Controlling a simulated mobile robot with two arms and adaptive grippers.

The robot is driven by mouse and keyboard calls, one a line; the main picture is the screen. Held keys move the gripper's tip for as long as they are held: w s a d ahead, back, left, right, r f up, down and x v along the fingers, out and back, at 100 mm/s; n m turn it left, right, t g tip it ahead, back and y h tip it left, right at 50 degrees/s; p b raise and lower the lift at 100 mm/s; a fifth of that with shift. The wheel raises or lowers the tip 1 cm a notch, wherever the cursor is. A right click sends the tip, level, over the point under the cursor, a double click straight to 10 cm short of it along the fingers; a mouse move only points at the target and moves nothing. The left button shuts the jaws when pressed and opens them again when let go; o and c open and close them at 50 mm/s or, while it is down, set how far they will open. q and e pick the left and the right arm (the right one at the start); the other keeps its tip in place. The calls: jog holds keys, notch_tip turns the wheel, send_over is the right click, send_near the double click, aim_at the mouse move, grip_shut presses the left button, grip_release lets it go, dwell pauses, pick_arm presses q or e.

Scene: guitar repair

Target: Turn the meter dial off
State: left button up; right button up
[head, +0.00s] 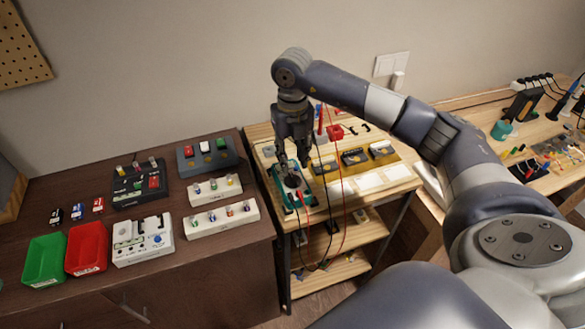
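The meter (283,199) is a teal-green device lying on the light wooden bench, near its left front corner. A dark round dial (291,183) shows on its face, partly covered by my gripper. Red and black leads run from the meter's lower end. My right gripper (293,166) points straight down over the meter, with its fingertips at or just above the dial. I cannot tell whether they touch it, or how far apart the fingers are. The dial's marking is too small to read. My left gripper is not in view.
Red and black cables (343,215) hang over the bench front. White blocks (369,181) and yellow-black parts (354,157) lie right of the meter. A dark cabinet (215,262) at left carries a green bin (44,260), a red bin (87,247) and several racks.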

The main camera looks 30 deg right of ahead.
aim_at(292, 178)
notch_tip(292, 178, up, 6)
dwell(0.6)
